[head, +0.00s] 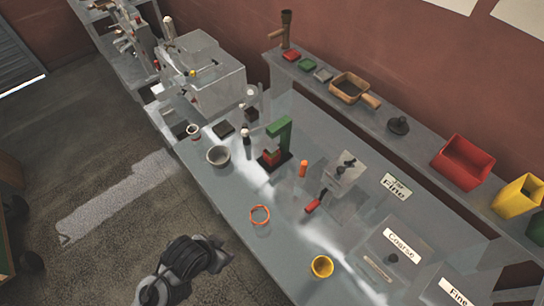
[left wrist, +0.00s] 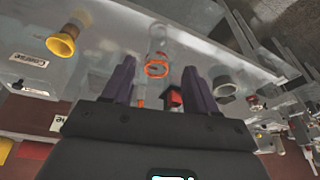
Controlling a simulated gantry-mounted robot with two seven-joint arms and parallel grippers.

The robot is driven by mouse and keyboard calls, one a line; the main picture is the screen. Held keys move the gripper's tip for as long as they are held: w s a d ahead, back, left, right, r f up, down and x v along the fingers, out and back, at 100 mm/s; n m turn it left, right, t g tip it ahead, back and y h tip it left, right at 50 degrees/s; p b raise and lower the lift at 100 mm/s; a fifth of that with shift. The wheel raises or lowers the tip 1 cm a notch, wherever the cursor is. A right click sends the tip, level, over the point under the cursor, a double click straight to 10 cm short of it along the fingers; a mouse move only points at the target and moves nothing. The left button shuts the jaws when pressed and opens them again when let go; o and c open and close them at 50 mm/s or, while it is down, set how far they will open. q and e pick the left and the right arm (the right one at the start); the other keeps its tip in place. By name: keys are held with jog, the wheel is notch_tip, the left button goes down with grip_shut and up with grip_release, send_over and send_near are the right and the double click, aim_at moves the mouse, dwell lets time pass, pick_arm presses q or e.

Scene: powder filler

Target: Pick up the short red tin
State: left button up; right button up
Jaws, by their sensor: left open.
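The nearest match to a short red tin is a small, low red piece (head: 290,56) on the back shelf, beside a green one (head: 307,65) and a grey one (head: 323,75). Another red piece (head: 272,156) sits at the foot of a green stand on the bench; a red block also shows near my fingers in the left wrist view (left wrist: 174,97). I cannot tell for sure which is the tin. My left gripper (left wrist: 157,66) is open, with purple fingers apart and nothing seen held. In the head view a dark arm part (head: 185,268) shows before the bench; its fingers are unclear.
An orange ring (head: 260,215), yellow cup (head: 322,266), grey bowl (head: 218,156), orange cylinder (head: 303,168) and red-handled tool (head: 313,206) stand on the bench. Clear panels cover its right part. A red bin (head: 462,162) and yellow bin (head: 518,200) are on the shelf.

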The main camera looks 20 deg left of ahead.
dwell(0.4)
pick_arm(q)
jog(key=o, duration=0.7)
